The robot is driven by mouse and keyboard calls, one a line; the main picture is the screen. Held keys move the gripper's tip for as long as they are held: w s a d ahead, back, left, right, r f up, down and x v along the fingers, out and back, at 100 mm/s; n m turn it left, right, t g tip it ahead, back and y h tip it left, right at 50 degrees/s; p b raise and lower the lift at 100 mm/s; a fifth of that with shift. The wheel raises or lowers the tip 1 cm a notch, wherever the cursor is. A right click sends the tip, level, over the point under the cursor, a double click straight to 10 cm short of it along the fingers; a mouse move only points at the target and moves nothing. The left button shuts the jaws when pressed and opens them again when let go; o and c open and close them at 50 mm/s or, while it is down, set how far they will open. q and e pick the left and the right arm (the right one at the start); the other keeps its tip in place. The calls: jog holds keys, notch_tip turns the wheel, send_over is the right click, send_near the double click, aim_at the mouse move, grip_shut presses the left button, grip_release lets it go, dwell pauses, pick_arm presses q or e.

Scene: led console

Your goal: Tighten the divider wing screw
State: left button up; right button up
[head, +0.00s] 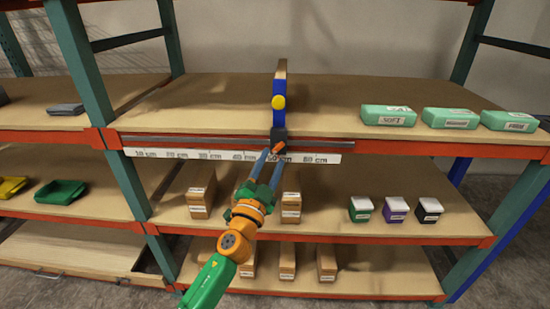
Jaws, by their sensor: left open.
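The divider (280,78) stands upright on the upper shelf, with a blue front edge and a round yellow knob (278,102). Its dark clamp block (279,132) sits on the rail at the shelf's front edge. A small orange part, apparently the wing screw (278,148), shows on the front of the block. My left gripper (277,159) comes up from below. It is open, its two blue fingers on either side of and just below the orange part. I cannot tell whether they touch it. The scale label behind the fingers is partly hidden. My right gripper is not in view.
The rail (200,140) runs above a white centimetre scale (195,154). Several green boxes (388,115) stand at the upper shelf's right. Brown boxes (200,198) and small white-topped boxes (360,208) fill parts of the lower shelves. The upper shelf left of the divider is clear.

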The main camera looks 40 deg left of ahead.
aim_at(277, 150)
pick_arm(q)
jog(key=x, duration=0.3)
jog(key=shift+f, duration=0.1)
grip_shut()
jog(key=shift+s+r+m+h+p, duration=0.1)
jog(key=shift+r+m+h+p, duration=0.25)
jog(key=shift+m+p, duration=0.55)
jog(key=m+g+h+p, duration=0.1)
jog(key=m+p, duration=0.2)
jog(key=m+h+p, duration=0.1)
jog(key=m+p, duration=0.2)
jog(key=p, duration=0.1)
jog(key=shift+a+r+g, duration=0.1)
jog(key=shift+r+g, duration=0.1)
jog(key=shift+g, duration=0.2)
jog(key=shift+f+m+g+p, duration=0.2)
jog(key=shift+m+g+p, duration=0.3)
jog(key=shift+m+p, duration=1.05)
jog(key=shift+f, duration=0.1)
